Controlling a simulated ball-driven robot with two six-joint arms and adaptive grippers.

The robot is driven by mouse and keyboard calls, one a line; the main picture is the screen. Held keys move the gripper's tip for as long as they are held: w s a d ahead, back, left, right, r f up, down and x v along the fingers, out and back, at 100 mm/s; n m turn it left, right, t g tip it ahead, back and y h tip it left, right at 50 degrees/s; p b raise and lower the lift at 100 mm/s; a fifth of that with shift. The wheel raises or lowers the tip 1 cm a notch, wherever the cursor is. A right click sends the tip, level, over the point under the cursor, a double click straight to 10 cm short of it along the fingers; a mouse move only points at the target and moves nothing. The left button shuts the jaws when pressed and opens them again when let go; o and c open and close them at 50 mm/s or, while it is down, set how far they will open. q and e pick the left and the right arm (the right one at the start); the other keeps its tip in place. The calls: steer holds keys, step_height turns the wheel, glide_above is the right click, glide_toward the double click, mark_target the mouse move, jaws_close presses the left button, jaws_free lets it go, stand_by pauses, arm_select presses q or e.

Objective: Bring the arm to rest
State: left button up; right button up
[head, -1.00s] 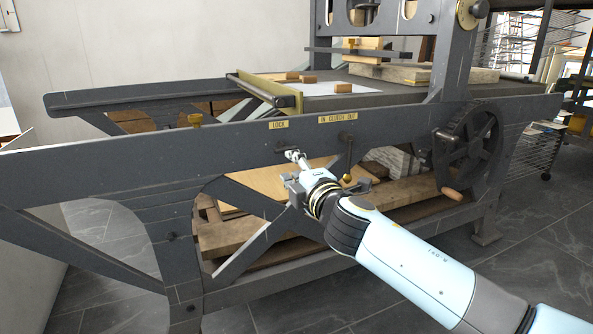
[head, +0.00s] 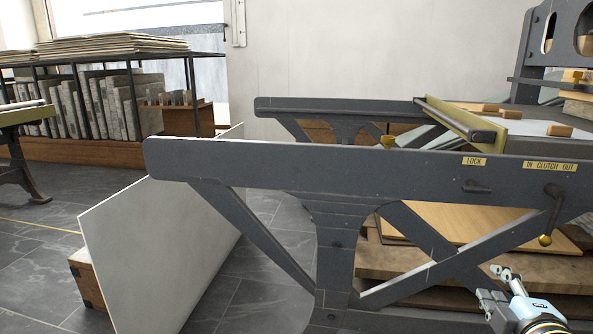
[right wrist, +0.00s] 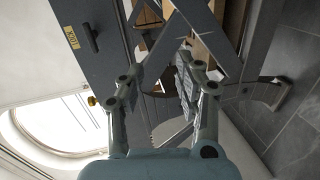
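My right gripper (head: 505,283) shows at the lower right of the head view, in front of the dark grey press frame (head: 270,165). It is below the small lock lever (head: 478,187) and apart from it. In the right wrist view my right gripper (right wrist: 160,82) has its two fingers spread with nothing between them. The lock lever (right wrist: 90,38) and its yellow label (right wrist: 72,37) show there at the upper left, clear of the fingers. Most of my right arm is outside the head view. My left gripper is in neither view.
The clutch lever (head: 553,205) with a brass knob hangs just above and right of my right gripper. A pale panel (head: 165,245) leans by the press's left end, near a wooden box (head: 88,280). A rack of stone slabs (head: 110,105) stands at the back left.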

steer(key=s+a+f+m+g+y, duration=0.1)
steer(key=s+f+m+g, duration=0.45)
steer(key=s+f, duration=0.75)
steer(key=s+a+f+m+g, duration=0.2)
steer(key=s+f+m+g, duration=0.35)
steer(key=s+f, duration=0.7)
arm_select(q)
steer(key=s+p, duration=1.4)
steer(key=p, duration=0.1)
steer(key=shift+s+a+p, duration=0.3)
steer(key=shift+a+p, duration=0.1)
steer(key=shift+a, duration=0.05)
arm_select(e)
steer(key=s+a+f+m+g+y, duration=0.1)
steer(key=s+a+m+g+y, duration=0.1)
steer(key=s, duration=2.2)
steer(key=shift+a+m+g, duration=0.2)
steer(key=shift+m+g, duration=0.2)
steer(key=shift+g, duration=0.3)
